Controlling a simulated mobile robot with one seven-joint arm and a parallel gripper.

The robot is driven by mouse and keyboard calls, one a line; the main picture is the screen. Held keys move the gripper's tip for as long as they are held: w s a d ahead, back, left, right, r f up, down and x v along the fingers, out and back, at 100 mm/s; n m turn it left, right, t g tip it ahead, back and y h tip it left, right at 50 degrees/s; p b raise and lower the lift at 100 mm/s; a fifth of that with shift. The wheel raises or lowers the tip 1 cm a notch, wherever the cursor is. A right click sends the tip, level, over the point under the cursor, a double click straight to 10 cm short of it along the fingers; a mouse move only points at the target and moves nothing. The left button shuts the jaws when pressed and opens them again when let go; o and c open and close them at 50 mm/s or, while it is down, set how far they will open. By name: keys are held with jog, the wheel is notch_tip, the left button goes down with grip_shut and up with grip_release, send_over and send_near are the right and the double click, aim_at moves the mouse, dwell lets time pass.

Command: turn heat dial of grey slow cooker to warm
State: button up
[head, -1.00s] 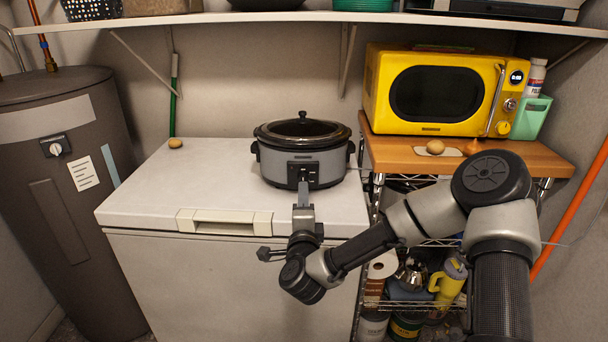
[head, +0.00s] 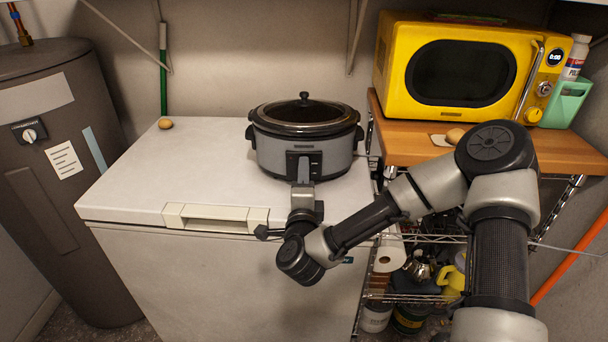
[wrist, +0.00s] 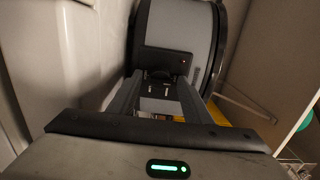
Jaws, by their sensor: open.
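The grey slow cooker (head: 340,154), with a black rim and a dark lid (head: 305,110), stands upright on the white chest freezer. Its black control panel (head: 303,157) faces me. My gripper (head: 302,176) is in front of this panel and hides part of it. The wrist view shows the cooker's grey side (wrist: 182,28) and the black panel (wrist: 160,58) with a small red light. My open gripper (wrist: 158,88) has one finger on each side of the dark heat dial (wrist: 160,75), and nothing is gripped. Contact and the dial's setting cannot be made out.
The white freezer (head: 130,185) has free room left of the cooker, with a potato-like item (head: 165,124) at the back. A yellow microwave (head: 400,70) stands on a wooden shelf top (head: 560,150) at right. A water heater (head: 50,210) stands at left.

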jog(key=c, duration=1.1)
jog(key=shift+o, duration=0.2)
jog(key=m+b, duration=0.1)
jog(key=m, duration=0.4)
jog(key=shift+m+b, duration=0.3)
jog(key=shift+b, duration=0.05)
jog(key=m+b, duration=0.1)
jog(key=m, duration=0.4)
jog(key=shift+m, duration=0.4)
jog(key=shift+r+m, duration=0.1)
jog(key=shift+m, duration=0.2)
